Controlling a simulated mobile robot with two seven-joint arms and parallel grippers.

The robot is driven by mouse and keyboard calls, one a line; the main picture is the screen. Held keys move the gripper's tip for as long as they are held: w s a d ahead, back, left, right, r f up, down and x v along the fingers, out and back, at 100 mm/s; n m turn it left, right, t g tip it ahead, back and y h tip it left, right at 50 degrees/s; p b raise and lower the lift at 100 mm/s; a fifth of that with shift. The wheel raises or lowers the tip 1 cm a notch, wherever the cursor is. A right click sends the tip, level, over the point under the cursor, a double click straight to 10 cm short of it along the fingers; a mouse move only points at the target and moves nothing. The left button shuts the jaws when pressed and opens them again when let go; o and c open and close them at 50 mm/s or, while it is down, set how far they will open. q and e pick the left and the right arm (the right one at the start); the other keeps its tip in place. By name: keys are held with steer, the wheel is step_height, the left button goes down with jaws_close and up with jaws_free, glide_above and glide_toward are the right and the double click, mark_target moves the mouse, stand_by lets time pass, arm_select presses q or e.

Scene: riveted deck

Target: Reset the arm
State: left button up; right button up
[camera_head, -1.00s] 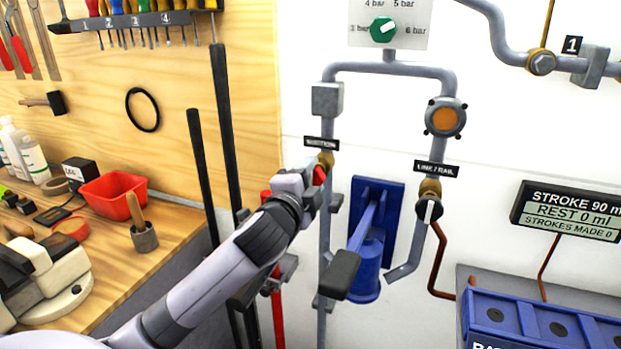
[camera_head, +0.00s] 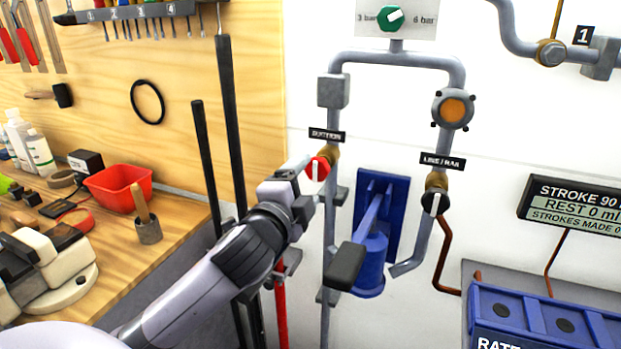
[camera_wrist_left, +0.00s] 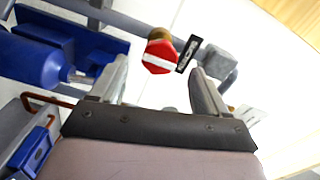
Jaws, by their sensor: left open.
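My left gripper (camera_head: 306,194) is open and empty, just below and left of the red suction knob (camera_head: 317,168). In the left wrist view its two fingers (camera_wrist_left: 160,80) are spread apart. The red knob with a white stripe (camera_wrist_left: 160,57) shows beyond and between them, apart from both. In the head view the stripe on the knob stands close to upright. My right gripper is in neither view.
A blue pump (camera_head: 371,262) with a dark-ended handle (camera_head: 346,266) stands right of my gripper. A black line/rail knob (camera_head: 435,202) sits farther right. Dark upright bars (camera_head: 229,120) stand behind my forearm. The bench (camera_head: 176,221) at left holds a red bin (camera_head: 118,188).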

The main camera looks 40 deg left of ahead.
arm_select(q)
steer(key=shift+v, duration=0.75)
steer(key=s+d+f+n+g+h, duration=0.1)
steer(key=s+d+f+n+g, duration=0.25)
steer(key=f, duration=0.55)
steer(key=s+f+n+g+h, duration=0.1)
steer(key=s+f+n+g, duration=0.1)
steer(key=s+f+g, duration=0.35)
steer(key=s+d+f+n+g+h, duration=0.1)
steer(key=s+d+f+n+g, duration=0.2)
steer(key=s+f, duration=0.4)
steer(key=s+d+f+n+g+h, duration=0.25)
steer(key=s+f, duration=0.35)
steer(key=s, duration=0.4)
steer(key=w+d+f+t+h, duration=0.1)
steer(key=w+d+f+t, duration=0.2)
steer(key=w+f+t, duration=0.4)
steer(key=shift+w+d+f+m+t, duration=0.2)
steer(key=shift+w+f+m+t, duration=0.15)
steer(key=shift+f, duration=0.55)
